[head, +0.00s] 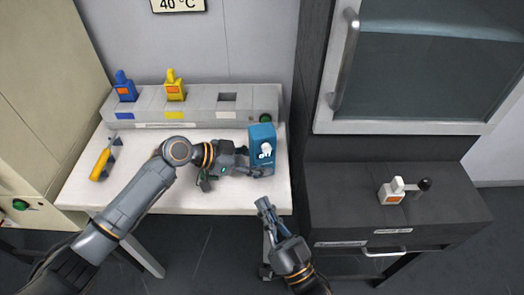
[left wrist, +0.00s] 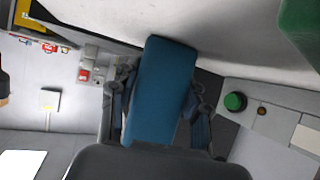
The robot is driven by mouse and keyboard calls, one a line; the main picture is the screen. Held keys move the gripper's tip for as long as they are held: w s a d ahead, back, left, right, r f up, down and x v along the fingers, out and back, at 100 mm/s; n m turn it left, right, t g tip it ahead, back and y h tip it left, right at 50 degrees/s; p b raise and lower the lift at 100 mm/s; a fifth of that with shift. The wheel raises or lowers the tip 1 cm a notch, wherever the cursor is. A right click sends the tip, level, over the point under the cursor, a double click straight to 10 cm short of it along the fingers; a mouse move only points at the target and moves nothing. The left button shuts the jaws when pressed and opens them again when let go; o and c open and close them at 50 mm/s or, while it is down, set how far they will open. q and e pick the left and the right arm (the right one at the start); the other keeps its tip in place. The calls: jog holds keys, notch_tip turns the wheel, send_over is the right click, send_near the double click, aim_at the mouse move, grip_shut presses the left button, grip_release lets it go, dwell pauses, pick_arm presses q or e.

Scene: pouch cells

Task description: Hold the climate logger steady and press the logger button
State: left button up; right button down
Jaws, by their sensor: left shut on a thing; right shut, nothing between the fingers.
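The climate logger, a blue box (head: 262,136), stands upright at the right end of the white table. A white shape (head: 265,150) shows on its front; I cannot tell for sure whether this is the logger button. My left gripper (head: 246,161) is shut on the climate logger from its left side. In the left wrist view the blue box (left wrist: 161,90) sits between the two fingers. My right gripper (head: 264,204) is shut and empty, in front of the table's front right corner, below and apart from the climate logger.
A yellow-handled tool (head: 101,163) lies at the table's left.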

pick_arm(q)
jog(key=shift+s+f, duration=0.1)
jog(key=shift+f, duration=0.1)
pick_arm(e)
jog(key=d+r+m+t+h, duration=0.3)
jog(key=d+r+m+t, duration=0.1)
jog(key=d+r+m, duration=0.15)
send_near(268, 138)
jog(key=shift+r+x, duration=0.25)
jog(key=shift+x, duration=1.8)
jog(key=shift+s, duration=0.1)
jog(key=shift+w, duration=0.35)
jog(key=shift+s, duration=0.45)
